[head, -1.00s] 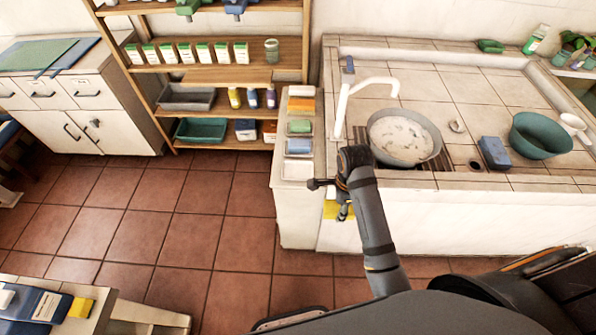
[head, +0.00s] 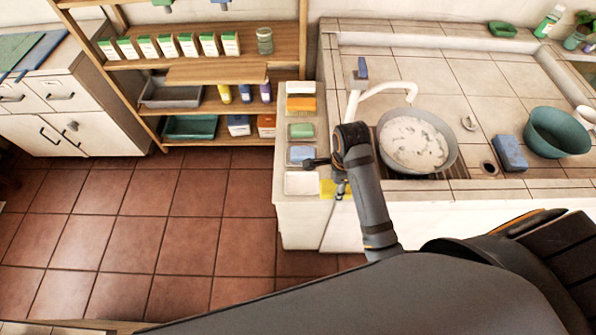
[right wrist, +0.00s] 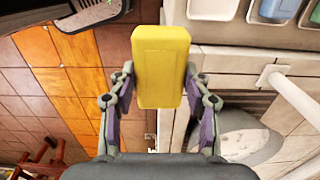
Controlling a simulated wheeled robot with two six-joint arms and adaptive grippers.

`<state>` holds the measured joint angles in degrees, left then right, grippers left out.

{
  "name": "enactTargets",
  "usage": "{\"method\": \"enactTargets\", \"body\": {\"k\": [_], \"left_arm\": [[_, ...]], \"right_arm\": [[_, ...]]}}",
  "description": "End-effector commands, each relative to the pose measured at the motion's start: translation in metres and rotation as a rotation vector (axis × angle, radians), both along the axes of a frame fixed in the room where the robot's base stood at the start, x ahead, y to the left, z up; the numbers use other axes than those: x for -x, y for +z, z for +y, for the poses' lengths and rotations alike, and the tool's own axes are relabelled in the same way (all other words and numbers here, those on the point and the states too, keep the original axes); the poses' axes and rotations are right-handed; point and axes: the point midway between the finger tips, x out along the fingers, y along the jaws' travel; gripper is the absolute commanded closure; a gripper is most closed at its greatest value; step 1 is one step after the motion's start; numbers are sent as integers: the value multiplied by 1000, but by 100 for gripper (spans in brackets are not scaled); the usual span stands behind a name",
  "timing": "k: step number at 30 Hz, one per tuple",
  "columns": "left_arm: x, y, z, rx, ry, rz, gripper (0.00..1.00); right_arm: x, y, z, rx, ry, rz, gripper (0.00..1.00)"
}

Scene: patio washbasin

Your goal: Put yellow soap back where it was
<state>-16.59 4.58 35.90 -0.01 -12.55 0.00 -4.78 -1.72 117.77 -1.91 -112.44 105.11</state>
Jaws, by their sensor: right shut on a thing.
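The yellow soap (right wrist: 161,65) is a block held between both fingers of my right gripper (right wrist: 161,98) in the right wrist view. In the head view the yellow soap (head: 327,189) shows only partly, behind my arm, beside the front end of the narrow ledge (head: 284,212). On the ledge a row of small dishes holds white, orange, green and blue soaps. The nearest dish (head: 302,183) looks white and empty. My right gripper (head: 335,190) is just right of this dish. My left gripper is not in view.
A basin with foamy water (head: 414,143) and a white faucet (head: 384,88) stand right of the ledge. A blue block (head: 510,152) and a green bowl (head: 557,132) are farther right. Wooden shelves (head: 190,72) stand behind. The tiled floor (head: 170,230) at left is clear.

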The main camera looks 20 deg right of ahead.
Motion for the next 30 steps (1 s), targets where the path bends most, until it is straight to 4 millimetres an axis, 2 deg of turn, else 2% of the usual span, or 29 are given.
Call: {"method": "enactTargets", "body": {"k": [4, 8, 13, 18, 23, 30], "left_arm": [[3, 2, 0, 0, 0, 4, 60], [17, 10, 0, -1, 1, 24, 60], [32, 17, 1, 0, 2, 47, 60], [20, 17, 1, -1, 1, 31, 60], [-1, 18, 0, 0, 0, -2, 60], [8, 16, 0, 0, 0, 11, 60]], "right_arm": [[-6, -2, 4, -3, -1, 1, 89], [-33, -13, 18, -5, 0, 2, 89], [-78, -35, 40, -3, 2, 1, 89], [-104, -72, 53, 1, 2, 1, 89], [-116, -89, 59, 0, 0, 0, 89], [-123, -100, 63, 0, 1, 1, 89]]}}
